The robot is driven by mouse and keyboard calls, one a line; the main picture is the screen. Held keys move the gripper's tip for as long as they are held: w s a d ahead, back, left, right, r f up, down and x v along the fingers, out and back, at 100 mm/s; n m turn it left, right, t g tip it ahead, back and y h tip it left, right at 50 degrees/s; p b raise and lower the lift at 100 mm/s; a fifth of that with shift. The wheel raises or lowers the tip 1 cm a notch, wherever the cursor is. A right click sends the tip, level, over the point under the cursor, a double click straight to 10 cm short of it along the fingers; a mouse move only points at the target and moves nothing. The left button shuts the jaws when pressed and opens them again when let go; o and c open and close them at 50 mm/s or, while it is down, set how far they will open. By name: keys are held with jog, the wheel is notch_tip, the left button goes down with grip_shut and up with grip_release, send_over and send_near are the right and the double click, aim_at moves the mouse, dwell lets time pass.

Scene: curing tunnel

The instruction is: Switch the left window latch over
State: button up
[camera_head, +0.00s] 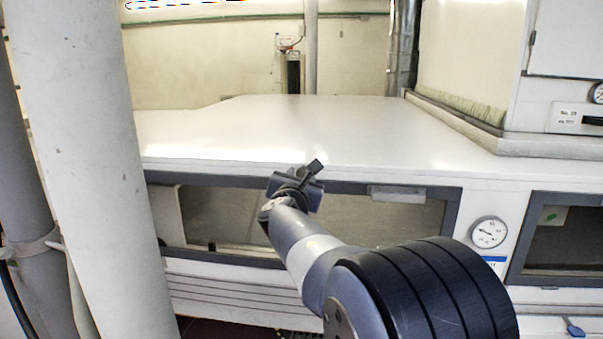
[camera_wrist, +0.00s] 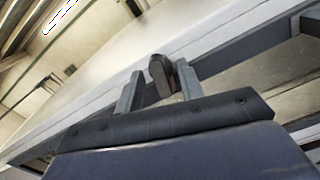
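The window (camera_head: 350,215) with its dark grey frame is in the front of the white tunnel housing in the head view. In the wrist view a dark, rounded latch handle (camera_wrist: 160,70) stands between the two grey fingers of my gripper (camera_wrist: 158,84). The fingers are apart, one on either side of it, with narrow gaps; I cannot tell whether either touches it. In the head view my gripper (camera_head: 305,181) is at the window's top frame edge. A small black piece (camera_head: 316,165) shows at its tip, probably the latch handle. The latch's base is hidden by my gripper.
A grey block (camera_head: 397,193) is on the top frame at the right of this window. A round gauge (camera_head: 489,232) and a second window (camera_head: 565,240) are further right. A thick pale pipe (camera_head: 85,150) stands at the left. The white housing top (camera_head: 270,125) is clear.

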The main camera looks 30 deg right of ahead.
jog(key=shift+x, duration=1.05)
jog(key=shift+c, duration=0.5)
grip_shut()
jog(key=shift+a+n, duration=0.1)
jog(key=shift+n, duration=1.5)
jog(key=shift+o, duration=0.5)
grip_release()
jog(key=shift+s, duration=0.1)
jog(key=b+v, duration=0.1)
jog(key=v, duration=0.9)
jog(key=shift+s+a, duration=0.2)
jog(key=shift+s, duration=0.05)
